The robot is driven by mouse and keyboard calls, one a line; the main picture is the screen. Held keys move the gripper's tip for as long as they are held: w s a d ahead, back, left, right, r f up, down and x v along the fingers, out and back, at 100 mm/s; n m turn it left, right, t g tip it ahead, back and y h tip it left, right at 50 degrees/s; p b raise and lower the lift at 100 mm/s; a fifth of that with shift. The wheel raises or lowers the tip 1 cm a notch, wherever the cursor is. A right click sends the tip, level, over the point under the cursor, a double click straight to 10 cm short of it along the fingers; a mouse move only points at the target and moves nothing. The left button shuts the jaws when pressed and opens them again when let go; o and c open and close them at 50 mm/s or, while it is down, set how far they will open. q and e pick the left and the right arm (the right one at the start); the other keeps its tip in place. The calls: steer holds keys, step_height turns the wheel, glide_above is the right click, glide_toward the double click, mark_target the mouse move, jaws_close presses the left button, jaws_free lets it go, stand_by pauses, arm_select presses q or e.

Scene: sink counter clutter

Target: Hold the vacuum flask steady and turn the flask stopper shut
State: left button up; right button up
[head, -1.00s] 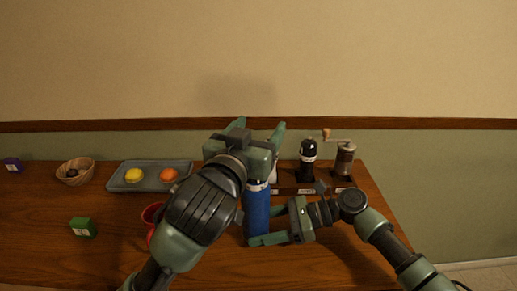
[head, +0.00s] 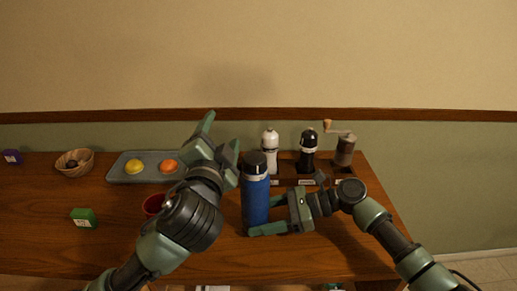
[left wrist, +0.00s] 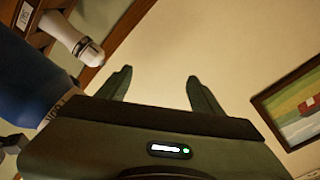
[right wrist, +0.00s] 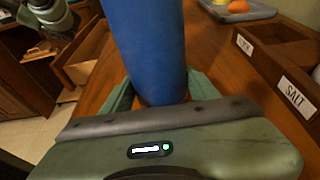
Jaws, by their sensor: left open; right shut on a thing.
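The blue vacuum flask (head: 255,205) stands upright near the counter's front. Its dark stopper (head: 254,162) sits on top, with a pale band below it; I cannot tell how tightly it is turned. My right gripper (head: 262,217) is shut around the flask's lower body from the right. The right wrist view shows the blue body (right wrist: 150,50) between its fingers. My left gripper (head: 221,135) is open and empty, up and to the left of the stopper, apart from it. In the left wrist view its fingers (left wrist: 160,88) are spread, with part of the flask (left wrist: 28,88) at the left.
Behind the flask, a labelled rack (right wrist: 270,70) holds a white mill (head: 270,152), a black mill (head: 307,152) and a crank grinder (head: 345,152). A red cup (head: 153,204) is partly behind my left arm. A grey tray with lemon (head: 134,167) and orange (head: 169,166), a basket (head: 75,162) and green box (head: 83,218) lie left.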

arm_select(q)
steer(key=s+d+f+m+h, duration=0.1)
steer(key=s+d+m+h, duration=0.15)
steer(key=s+m, duration=0.7)
arm_select(e)
steer(key=shift+d, duration=0.15)
arm_select(q)
steer(key=m+g+h, duration=0.1)
steer(key=m+h, duration=0.1)
steer(key=m, duration=1.6)
glide_toward(260, 154)
steer(key=shift+m, duration=0.25)
steer(key=x, duration=0.7)
steer(key=f+x, duration=0.1)
steer(key=x, duration=0.3)
steer(key=shift+w+a+f, duration=0.1)
steer(key=shift+w, duration=0.35)
steer(key=c, duration=1.4)
